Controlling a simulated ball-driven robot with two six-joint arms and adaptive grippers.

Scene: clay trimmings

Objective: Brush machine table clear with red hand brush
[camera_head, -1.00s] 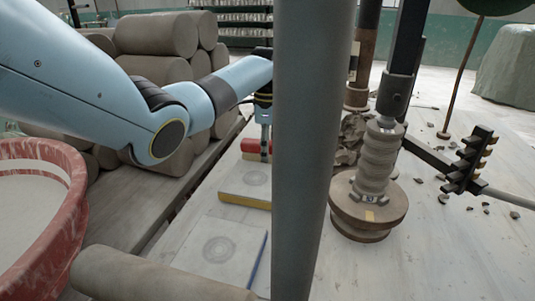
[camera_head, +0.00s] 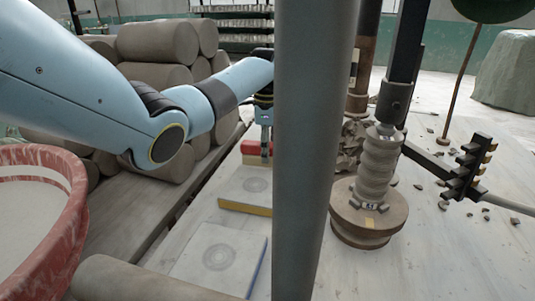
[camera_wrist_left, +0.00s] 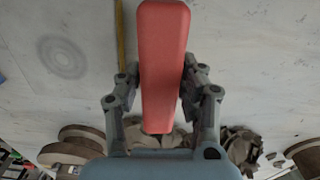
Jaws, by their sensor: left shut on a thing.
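The red hand brush (camera_head: 252,148) is beside the grey column, above the pale machine table (camera_head: 200,212). My left gripper (camera_head: 264,128) is shut on it, its fingers partly hidden by the column. In the left wrist view, the fingers of the left gripper (camera_wrist_left: 163,88) close on both sides of the red brush (camera_wrist_left: 165,40). Its bristles are hidden there. A pile of clay trimmings (camera_head: 350,142) lies behind the column and shows in the wrist view (camera_wrist_left: 240,146). Small scraps (camera_head: 443,206) are scattered at the right. My right gripper is out of view.
Pale square slabs with ring marks (camera_head: 222,255) lie in front of the brush. A round stand with a ribbed stack (camera_head: 372,208) and a black rack (camera_head: 470,170) are at the right. Clay cylinders (camera_head: 155,80) are piled at back left. A red-rimmed tub (camera_head: 65,235) stands front left.

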